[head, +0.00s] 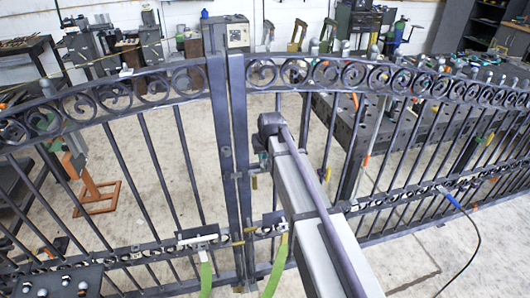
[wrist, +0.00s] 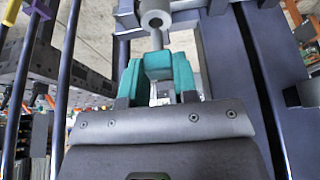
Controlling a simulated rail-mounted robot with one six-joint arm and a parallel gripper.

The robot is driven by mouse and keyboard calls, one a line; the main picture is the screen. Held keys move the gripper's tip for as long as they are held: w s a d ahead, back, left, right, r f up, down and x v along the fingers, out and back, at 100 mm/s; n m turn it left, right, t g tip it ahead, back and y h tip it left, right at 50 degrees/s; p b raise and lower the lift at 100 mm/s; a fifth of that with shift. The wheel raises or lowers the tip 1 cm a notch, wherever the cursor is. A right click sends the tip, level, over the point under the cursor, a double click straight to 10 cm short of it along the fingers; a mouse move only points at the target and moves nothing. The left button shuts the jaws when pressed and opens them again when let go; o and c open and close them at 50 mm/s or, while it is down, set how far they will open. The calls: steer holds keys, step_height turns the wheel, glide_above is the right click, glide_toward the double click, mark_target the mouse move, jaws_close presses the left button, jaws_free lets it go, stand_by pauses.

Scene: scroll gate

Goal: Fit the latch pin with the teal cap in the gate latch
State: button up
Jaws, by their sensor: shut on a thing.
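In the wrist view, my gripper (wrist: 158,76) is shut on the teal cap (wrist: 158,64) of the latch pin. The pin's grey shaft (wrist: 157,40) points away from the gripper, up the picture. A grey round collar (wrist: 155,17) with a dark hole, seemingly part of the gate latch, is just beyond the shaft. The shaft's end overlaps the collar's lower edge; I cannot tell whether it is inside. In the head view, a small teal patch (head: 263,157) shows beside the gate's centre posts; my arm hides most of the gripper and the pin.
The dark scroll gate (head: 218,130) spans the head view, with two posts meeting left of my arm. Green straps (head: 275,265) hang low by the posts. Benches and machines (head: 240,35) stand behind. In the wrist view, dark posts (wrist: 230,60) are close at right.

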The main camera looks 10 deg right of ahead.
steer(key=shift+f+b, duration=1.45)
stand_by(0.6)
steer(key=o, duration=1.1)
steer(key=shift+c, duration=0.2)
steer(key=shift+r, duration=0.2)
steer(key=p+v, duration=1)
steer(key=shift+r, duration=0.25)
steer(key=shift+s, duration=0.1)
steer(key=s+f+g+b, duration=0.2)
steer(key=s+f, duration=0.1)
steer(key=s, duration=0.9)
steer(key=s+f+g+b, duration=0.2)
steer(key=s+f+b, duration=0.1)
steer(key=s, duration=0.9)
steer(key=shift+f+g, duration=0.3)
